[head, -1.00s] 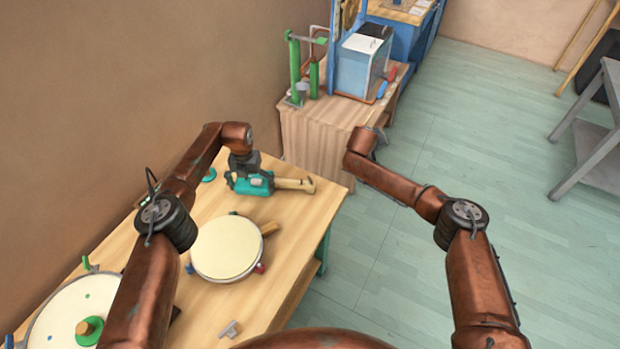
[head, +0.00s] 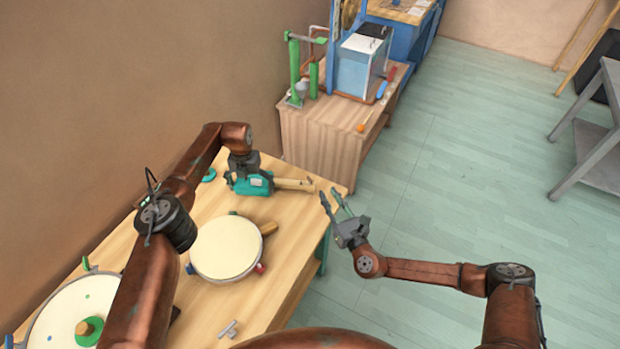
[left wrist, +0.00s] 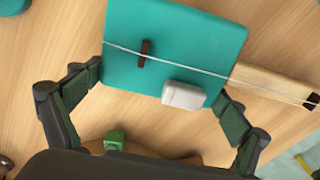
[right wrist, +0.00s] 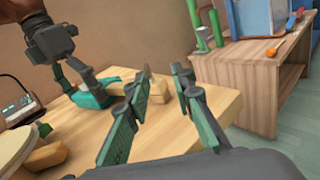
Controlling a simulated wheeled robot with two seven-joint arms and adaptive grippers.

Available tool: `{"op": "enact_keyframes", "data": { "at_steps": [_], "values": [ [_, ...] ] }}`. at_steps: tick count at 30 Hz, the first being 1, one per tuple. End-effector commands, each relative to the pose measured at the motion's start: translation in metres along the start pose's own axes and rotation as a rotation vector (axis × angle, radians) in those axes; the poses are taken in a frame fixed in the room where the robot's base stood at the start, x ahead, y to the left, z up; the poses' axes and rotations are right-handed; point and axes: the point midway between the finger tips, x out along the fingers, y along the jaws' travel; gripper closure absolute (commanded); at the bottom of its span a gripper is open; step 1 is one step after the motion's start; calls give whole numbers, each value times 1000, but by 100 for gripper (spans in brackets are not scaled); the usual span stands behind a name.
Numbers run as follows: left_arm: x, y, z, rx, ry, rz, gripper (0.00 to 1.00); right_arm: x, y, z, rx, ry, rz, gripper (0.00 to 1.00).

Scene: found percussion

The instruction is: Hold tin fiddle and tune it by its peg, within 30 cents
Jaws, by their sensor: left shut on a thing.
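The tin fiddle has a teal box body (head: 252,185) and a pale wooden neck (head: 292,184) pointing right, at the far end of the table. My left gripper (head: 243,176) is shut on the teal body from above. In the left wrist view its fingers flank the body (left wrist: 200,35), and a string crosses it to the neck (left wrist: 270,83). A small dark peg (left wrist: 313,99) shows at the neck's end. My right gripper (head: 333,200) is open and empty, right of the neck's end and apart from it. Its spread fingers (right wrist: 163,75) show in the right wrist view.
A round cream drum (head: 226,248) and a larger round disc (head: 75,315) lie on the wooden table (head: 290,265). A cabinet (head: 320,135) with green posts and a blue box stands beyond. Open floor (head: 440,200) lies to the right.

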Motion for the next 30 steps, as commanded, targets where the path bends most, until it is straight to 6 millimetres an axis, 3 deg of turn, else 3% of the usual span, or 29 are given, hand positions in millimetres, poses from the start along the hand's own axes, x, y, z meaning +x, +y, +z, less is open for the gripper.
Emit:
{"op": "enact_keyframes", "data": {
  "at_steps": [4,8,21,30],
  "values": [
    [0,0,0,0,0,0,40,-15,18,-5,-91,-5,55,78],
    [0,0,0,0,0,0,40,-8,21,-6,-111,-9,65,78],
    [0,0,0,0,0,0,40,73,26,-4,-109,-9,63,78],
    [0,1,0,-1,0,0,40,101,28,-6,-106,-7,63,78]
  ]
}}
